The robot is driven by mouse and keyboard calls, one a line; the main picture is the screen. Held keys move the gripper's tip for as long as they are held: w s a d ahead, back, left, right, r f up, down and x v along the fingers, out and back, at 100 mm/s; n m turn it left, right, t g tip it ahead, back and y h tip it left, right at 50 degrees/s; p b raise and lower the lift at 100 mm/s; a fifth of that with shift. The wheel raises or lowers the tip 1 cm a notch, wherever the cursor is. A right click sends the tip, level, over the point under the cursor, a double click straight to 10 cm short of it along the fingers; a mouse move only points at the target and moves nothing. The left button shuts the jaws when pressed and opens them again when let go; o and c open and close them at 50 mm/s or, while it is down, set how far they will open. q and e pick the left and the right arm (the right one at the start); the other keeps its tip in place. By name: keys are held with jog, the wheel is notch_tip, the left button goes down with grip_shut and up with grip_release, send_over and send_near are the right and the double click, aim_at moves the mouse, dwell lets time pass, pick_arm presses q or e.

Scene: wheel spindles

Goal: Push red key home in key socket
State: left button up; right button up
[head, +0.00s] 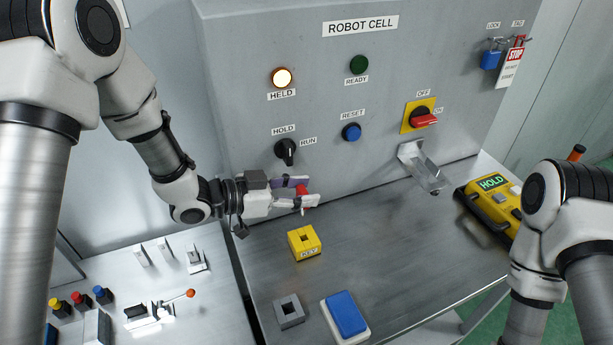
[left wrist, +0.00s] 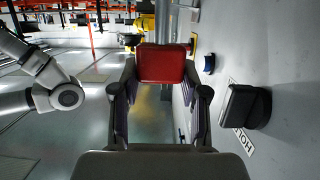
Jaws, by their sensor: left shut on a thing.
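The red key (head: 302,192) is held in my left gripper (head: 304,193), which is shut on it, above and close to the yellow socket block. In the left wrist view the red key (left wrist: 161,64) sits between the two fingers. The yellow key socket (head: 304,242), marked KEY, stands on the metal bench below the gripper, with a dark square hole in its top. The key is apart from the socket. My right arm shows at the right of the head view, but its gripper is out of the picture.
A grey square block with a hole (head: 289,311) and a blue pad on a white base (head: 346,314) lie nearer on the bench (head: 400,240). The ROBOT CELL panel (head: 230,100) rises close behind my left gripper, with a black HOLD/RUN knob (head: 286,151). A yellow pendant (head: 490,208) lies at right.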

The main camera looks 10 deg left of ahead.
aim_at(302, 214)
pick_arm(q)
jog(key=shift+f, duration=0.2)
jog(key=shift+w+d+f, duration=0.1)
jog(key=shift+d+f, duration=0.1)
jog(key=shift+d, duration=0.05)
jog(key=shift+s+a, duration=0.2)
jog(key=shift+a, duration=0.05)
jog(key=shift+w+d+f+b, duration=0.1)
jog(key=shift+f+b, duration=2.05)
jog(key=shift+f, duration=0.7)
jog(key=shift+f+b, duration=1.75)
jog(key=shift+f, duration=0.65)
jog(key=o, duration=1.3)
jog(key=shift+r, duration=0.1)
